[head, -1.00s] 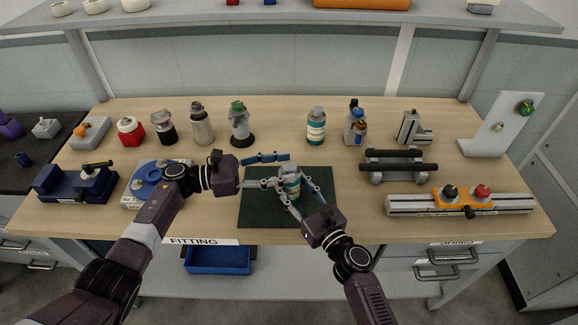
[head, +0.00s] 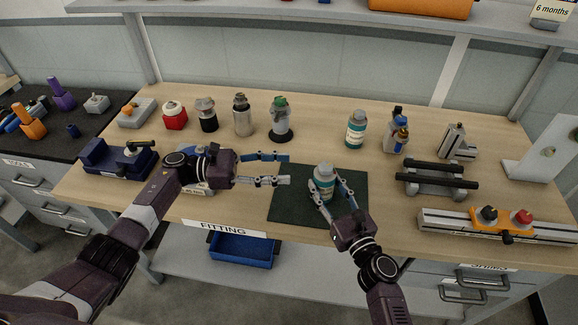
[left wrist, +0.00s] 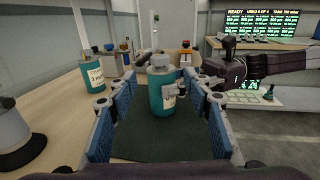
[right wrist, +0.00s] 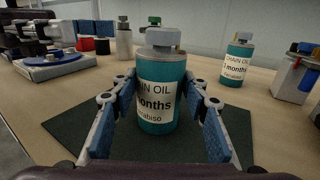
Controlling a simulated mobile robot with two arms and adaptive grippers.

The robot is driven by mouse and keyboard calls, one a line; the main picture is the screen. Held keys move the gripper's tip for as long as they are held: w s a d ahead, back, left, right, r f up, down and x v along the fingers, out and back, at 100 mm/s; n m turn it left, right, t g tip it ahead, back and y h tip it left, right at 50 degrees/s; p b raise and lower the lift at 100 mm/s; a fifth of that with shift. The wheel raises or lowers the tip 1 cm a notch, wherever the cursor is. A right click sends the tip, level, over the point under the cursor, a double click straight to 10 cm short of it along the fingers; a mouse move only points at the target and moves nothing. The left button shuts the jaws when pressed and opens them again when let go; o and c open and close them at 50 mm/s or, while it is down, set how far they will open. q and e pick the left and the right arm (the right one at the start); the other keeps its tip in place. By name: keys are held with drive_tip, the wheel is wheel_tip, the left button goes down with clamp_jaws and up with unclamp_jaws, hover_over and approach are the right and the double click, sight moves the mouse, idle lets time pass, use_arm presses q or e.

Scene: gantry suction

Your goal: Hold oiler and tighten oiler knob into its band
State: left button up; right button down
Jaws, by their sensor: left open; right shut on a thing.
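The oiler (head: 324,188) is a teal bottle with a white "oil" label, upright on the dark green mat (head: 285,207). Its grey oiler knob (right wrist: 163,38) sits on top of the bottle; I cannot tell how tightly. It also shows in the left wrist view (left wrist: 160,63). My right gripper (head: 326,196) is shut on the oiler, a finger on either side of its body. My left gripper (head: 288,169) is open and empty, left of the oiler and apart from it. In the left wrist view the oiler stands ahead between the open fingers.
A second teal bottle (head: 356,129) stands behind the mat. Several other bottles, including a green-topped one (head: 281,119), line the back. A black-barred stand (head: 436,180) and a rail with an orange block (head: 490,222) lie right. A blue vise-like block (head: 117,160) is at left.

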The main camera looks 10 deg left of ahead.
sight(319, 169)
use_arm(q)
drive_tip(key=shift+s+d+n+t+y, duration=1.1)
drive_tip(key=shift+s+n+t, duration=1.1)
drive_tip(key=shift+t, duration=1)
drive_tip(key=x, duration=1.1)
drive_tip(key=shift+w+d+r, duration=0.1)
drive_tip(key=shift+w+d, duration=0.1)
drive_tip(key=shift+w, duration=0.15)
drive_tip(key=shift+c, duration=0.2)
